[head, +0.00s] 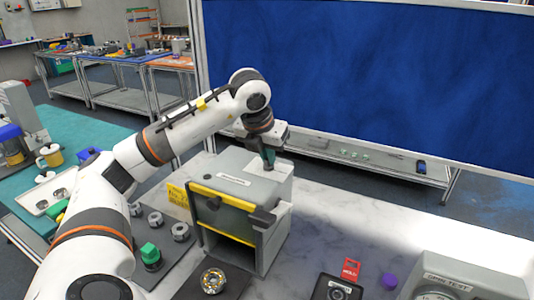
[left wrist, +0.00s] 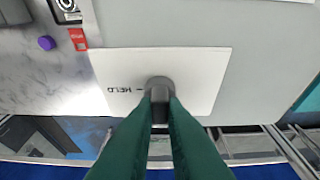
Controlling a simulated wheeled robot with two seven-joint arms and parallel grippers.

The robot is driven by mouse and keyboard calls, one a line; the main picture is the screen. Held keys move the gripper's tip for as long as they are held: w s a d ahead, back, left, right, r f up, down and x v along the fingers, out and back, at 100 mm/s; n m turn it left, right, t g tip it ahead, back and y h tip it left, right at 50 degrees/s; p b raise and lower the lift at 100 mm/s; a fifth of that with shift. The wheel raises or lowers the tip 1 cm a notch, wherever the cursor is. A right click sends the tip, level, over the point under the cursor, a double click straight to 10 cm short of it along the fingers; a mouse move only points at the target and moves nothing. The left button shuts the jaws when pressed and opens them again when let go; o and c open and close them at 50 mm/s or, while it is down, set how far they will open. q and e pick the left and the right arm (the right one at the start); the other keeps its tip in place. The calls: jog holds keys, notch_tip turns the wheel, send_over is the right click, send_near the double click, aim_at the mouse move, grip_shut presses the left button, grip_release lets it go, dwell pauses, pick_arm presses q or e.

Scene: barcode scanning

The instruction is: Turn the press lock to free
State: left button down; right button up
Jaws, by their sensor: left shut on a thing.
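The press (head: 230,200) is a grey box with a yellow-edged front, standing on the pale bench. On its top is a white plate (left wrist: 205,75), where the word HELD shows upside down in the left wrist view. The lock (left wrist: 158,83) is a small dark grey knob on this plate, with a short mark between it and HELD. My left gripper (head: 268,160) points down over the press top. Its green fingers (left wrist: 160,100) are shut on the knob and hide part of it and the plate behind. My right gripper is in neither view.
A yellow note (head: 177,195) is on the press's left side. Left of it lies a grey mat with several metal rings and a green-topped part (head: 150,255). On the right are a red HOLD card (head: 350,269), a purple piece (head: 389,281) and a grey device (head: 470,275).

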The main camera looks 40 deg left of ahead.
pick_arm(q)
jog(key=shift+w+r, duration=0.1)
jog(key=shift+r, duration=0.1)
dwell(0.3)
jog(key=c, duration=1.5)
grip_release()
jog(key=shift+f, duration=0.15)
jog(key=v, duration=1.2)
jog(key=shift+d+p, duration=0.1)
jog(key=shift+p, duration=0.25)
